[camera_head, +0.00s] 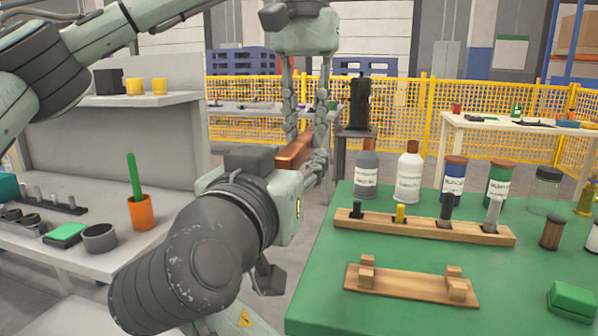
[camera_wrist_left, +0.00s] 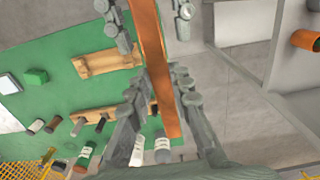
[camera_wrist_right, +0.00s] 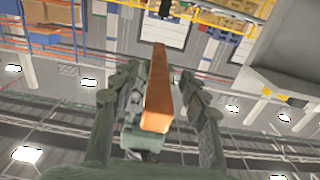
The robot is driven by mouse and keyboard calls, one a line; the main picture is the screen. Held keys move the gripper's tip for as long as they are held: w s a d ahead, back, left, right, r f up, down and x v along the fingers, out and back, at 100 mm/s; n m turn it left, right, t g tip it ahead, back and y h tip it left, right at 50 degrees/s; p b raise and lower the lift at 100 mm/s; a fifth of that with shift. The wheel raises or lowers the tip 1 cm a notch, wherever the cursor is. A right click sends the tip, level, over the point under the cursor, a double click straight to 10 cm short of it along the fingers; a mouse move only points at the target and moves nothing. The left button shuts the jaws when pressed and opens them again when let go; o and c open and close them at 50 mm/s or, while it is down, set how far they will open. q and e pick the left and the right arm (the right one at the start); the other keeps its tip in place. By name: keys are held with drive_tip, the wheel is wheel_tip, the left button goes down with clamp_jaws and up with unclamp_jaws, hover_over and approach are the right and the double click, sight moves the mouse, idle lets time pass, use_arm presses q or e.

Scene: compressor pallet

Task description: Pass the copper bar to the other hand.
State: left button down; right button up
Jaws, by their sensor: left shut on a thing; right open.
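The copper bar (camera_head: 296,151) is a long orange-brown bar held in the air between my two grippers. My left gripper (camera_head: 307,148) points down from above and is shut on it; the left wrist view shows the bar (camera_wrist_left: 152,45) between the left fingers (camera_wrist_left: 160,88). My right gripper (camera_wrist_right: 161,85) is open, with one finger on each side of the bar (camera_wrist_right: 158,95) and visible gaps. In the head view, the right gripper's body and wrist partly hide the bar's near end and the fingers.
A green table (camera_head: 325,290) at right carries a wooden rack (camera_head: 380,224), a wooden cradle (camera_head: 410,284) and several bottles. A grey bench (camera_head: 85,265) at left holds an orange cup (camera_head: 141,212). Grey floor lies between them, with a yellow fence (camera_head: 240,100) behind.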

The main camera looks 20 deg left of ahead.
drive_tip(key=shift+w, duration=1)
clamp_jaws()
use_arm(q)
drive_tip(key=c, duration=1.3)
unclamp_jaws()
drive_tip(key=shift+r, duration=0.1)
